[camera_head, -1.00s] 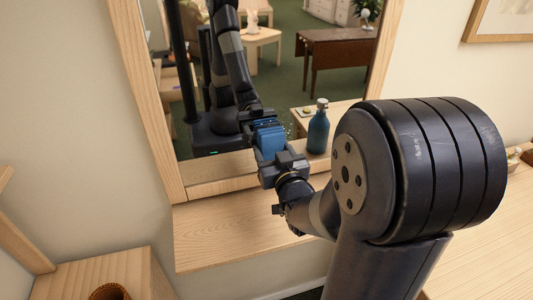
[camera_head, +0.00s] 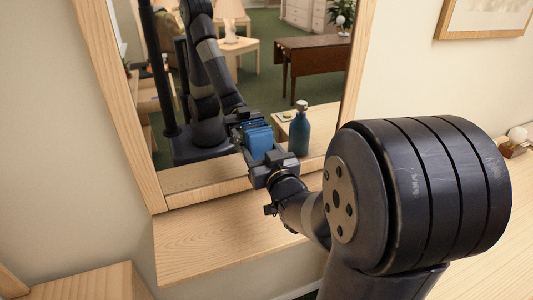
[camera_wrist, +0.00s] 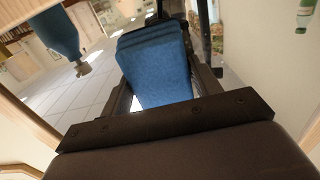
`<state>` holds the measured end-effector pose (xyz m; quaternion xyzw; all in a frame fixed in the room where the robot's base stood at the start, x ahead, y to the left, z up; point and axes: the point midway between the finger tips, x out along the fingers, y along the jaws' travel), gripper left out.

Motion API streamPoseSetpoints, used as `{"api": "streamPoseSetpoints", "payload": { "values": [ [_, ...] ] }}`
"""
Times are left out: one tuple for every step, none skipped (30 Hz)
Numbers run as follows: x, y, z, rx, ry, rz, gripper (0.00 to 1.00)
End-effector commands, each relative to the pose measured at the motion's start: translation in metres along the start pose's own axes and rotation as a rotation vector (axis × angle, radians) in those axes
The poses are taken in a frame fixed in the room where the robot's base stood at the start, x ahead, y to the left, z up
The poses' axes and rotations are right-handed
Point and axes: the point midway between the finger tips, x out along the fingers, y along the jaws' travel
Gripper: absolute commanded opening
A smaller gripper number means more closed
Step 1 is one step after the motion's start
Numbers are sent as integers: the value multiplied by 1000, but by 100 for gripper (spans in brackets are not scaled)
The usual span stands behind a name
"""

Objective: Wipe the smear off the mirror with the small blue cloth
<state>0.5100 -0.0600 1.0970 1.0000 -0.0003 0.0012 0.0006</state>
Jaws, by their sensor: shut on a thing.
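My gripper (camera_head: 270,168) is shut on the small blue cloth (camera_head: 258,146), low in front of the mirror (camera_head: 262,85). The cloth is a thick folded pad; it also fills the middle of the wrist view (camera_wrist: 158,68) between my dark fingers. In the head view the cloth and its reflection run together, so I cannot tell whether it touches the glass. The mirror is tall, in a pale wood frame, and reflects my arm and the room. I cannot make out the smear clearly in either view.
A wooden ledge (camera_head: 205,238) runs below the mirror. A blue bottle (camera_head: 300,132) shows just right of the cloth, close to my gripper. A picture frame (camera_head: 485,18) hangs on the right wall. A wooden surface (camera_head: 90,285) is at lower left.

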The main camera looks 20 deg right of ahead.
Motion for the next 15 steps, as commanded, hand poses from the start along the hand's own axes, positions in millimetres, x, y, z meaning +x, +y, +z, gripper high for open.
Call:
{"api": "streamPoseSetpoints", "payload": {
  "values": [
    [0, -6, 2, -1, 3, -5, 41],
    [1, -9, 2, -1, 4, -4, 41],
    [1, -13, 2, -1, 3, -5, 41],
    [1, -15, 2, -1, 4, -3, 41],
    [1, -17, 1, -2, 4, -4, 41],
    [2, -19, 1, -1, 3, -4, 41],
    [2, -20, 1, 0, 2, -3, 41],
    [2, -21, 1, 0, 2, -3, 41],
    [2, -22, 0, -1, 2, -3, 41],
    [2, -23, 0, -1, 2, -3, 41],
    [2, -24, 0, -1, 2, -3, 41],
    [2, -25, 0, -1, 3, -3, 41],
    [2, -27, 0, -1, 4, -3, 41],
    [2, -29, 0, -2, 4, -4, 41],
    [2, -32, 1, -1, 4, -4, 41]
  ]
}}
